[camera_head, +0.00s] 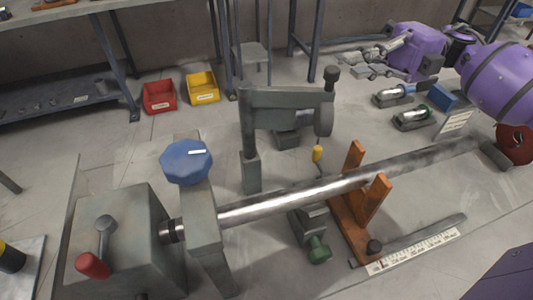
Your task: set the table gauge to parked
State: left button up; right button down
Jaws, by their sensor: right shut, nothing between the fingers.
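I cannot tell for sure which part is the table gauge. A flat bar with a white marked scale (414,249) lies at the lower right, and its markings are too small to read. A long metal shaft (300,198) rests in that support. My right gripper (350,59) is at the upper right on my purple arm, shut and empty, well behind and apart from the scale bar and support. My left gripper is not in view.
A grey housing with a red-knobbed lever (93,265) stands at the lower left, beside a blue knob (187,160). A grey upright with an arm (285,98) rises behind the shaft. Red (159,97) and yellow (202,87) bins stand at the back.

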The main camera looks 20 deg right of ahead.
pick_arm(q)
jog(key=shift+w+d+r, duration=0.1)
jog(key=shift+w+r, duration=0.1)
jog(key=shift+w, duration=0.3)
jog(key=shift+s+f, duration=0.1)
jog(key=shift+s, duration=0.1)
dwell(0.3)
